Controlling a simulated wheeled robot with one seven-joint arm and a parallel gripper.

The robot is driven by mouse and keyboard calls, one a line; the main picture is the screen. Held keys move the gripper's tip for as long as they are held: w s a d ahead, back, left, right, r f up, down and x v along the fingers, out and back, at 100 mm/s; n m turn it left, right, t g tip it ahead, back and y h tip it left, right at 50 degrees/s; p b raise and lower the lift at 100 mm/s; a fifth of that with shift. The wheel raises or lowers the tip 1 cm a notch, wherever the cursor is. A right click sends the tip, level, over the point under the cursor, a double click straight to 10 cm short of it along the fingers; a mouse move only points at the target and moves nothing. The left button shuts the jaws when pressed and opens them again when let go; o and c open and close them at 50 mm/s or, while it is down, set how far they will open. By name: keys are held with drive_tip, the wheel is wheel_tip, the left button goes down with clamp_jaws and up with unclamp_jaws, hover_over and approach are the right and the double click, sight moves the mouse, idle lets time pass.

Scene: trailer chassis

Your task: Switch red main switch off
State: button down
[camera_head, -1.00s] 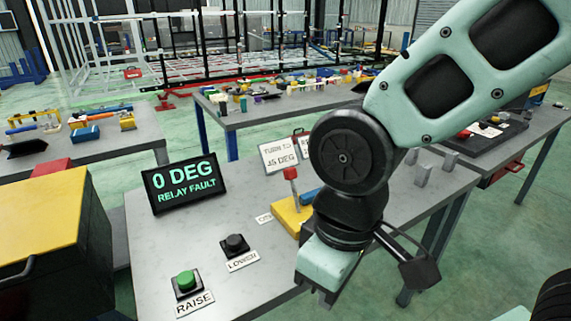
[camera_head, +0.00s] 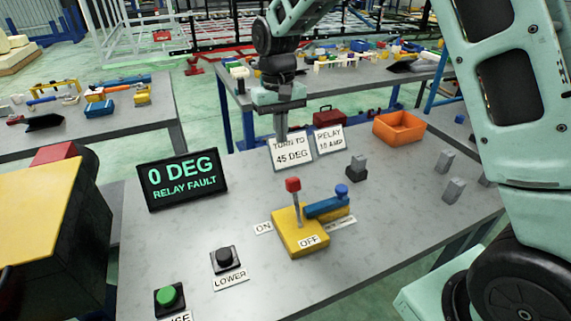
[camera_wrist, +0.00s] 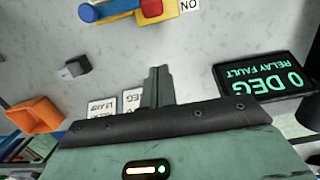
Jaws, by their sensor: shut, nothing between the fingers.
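The main switch is a yellow base (camera_head: 292,241) with a thin upright lever carrying a red knob (camera_head: 293,185). In the wrist view the red knob (camera_wrist: 152,8) and yellow base (camera_wrist: 156,20) show at the top edge, partly cut off. My gripper (camera_head: 281,136) is shut and empty, pointing down near the white signs, behind and apart from the switch. Its fingers (camera_wrist: 157,70) also show in the wrist view.
The display (camera_head: 182,180) reads 0 DEG, RELAY FAULT. White signs (camera_head: 291,151) stand at the table's back, with an orange bin (camera_head: 399,127) to their right. Black (camera_head: 226,258) and green (camera_head: 170,297) buttons are front left.

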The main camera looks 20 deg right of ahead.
drive_tip(key=shift+f, duration=0.1)
drive_tip(key=s+f+p, duration=0.4)
drive_tip(key=f, duration=0.4)
drive_tip(key=shift+s, duration=0.4)
idle(0.4)
